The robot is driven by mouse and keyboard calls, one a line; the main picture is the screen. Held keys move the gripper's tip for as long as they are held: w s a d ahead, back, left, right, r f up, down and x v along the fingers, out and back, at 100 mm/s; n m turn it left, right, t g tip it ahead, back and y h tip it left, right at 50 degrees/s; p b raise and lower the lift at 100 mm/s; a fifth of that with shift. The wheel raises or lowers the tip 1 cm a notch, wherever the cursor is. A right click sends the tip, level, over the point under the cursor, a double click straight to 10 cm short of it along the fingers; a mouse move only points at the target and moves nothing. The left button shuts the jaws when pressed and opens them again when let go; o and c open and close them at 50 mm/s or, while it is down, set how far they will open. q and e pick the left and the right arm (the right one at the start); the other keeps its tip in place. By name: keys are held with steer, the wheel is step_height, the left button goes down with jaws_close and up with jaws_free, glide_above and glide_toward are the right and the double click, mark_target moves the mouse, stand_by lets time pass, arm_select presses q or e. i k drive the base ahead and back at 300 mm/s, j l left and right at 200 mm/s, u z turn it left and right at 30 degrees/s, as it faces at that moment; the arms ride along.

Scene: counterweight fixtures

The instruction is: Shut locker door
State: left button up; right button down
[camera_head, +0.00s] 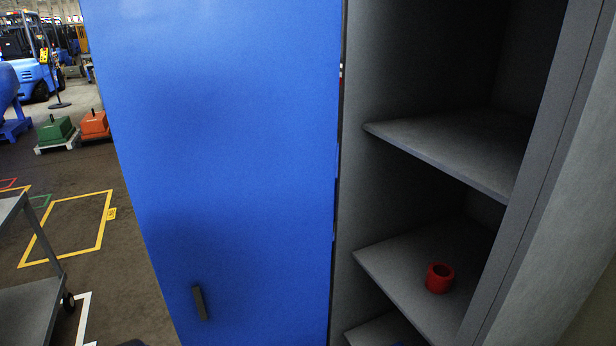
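The blue locker door (215,150) stands open and fills the left middle of the head view. Its dark handle (200,302) is near the lower left of the door. The grey locker (465,163) is to the right, with its inside and several shelves in sight. The hinge side runs along the door's right edge. A red cup-like object (439,278) stands on a lower shelf. Neither of my grippers can be made out in the view.
A grey cart (28,300) stands at the lower left. Yellow floor markings (100,245) lie between it and the door. Green (55,130) and orange (94,124) weights and a blue forklift (38,75) are farther back. Open floor shows left of the door.

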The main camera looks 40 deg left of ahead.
mark_target(222, 116)
steer(key=k+j, duration=0.1)
steer(key=j, duration=1.9)
steer(key=j+z, duration=0.1)
steer(key=j, duration=0.3)
steer(key=k+j+z, duration=0.1)
steer(key=j, duration=0.3)
steer(key=k+j+z, duration=0.1)
steer(key=j, duration=0.3)
steer(key=k+j+z, duration=0.1)
steer(key=j, duration=0.3)
steer(key=k+j+z, duration=0.1)
steer(key=j, duration=0.3)
steer(key=k+j+z, duration=0.1)
steer(key=j, duration=0.25)
steer(key=z, duration=0.55)
steer(key=k, duration=0.05)
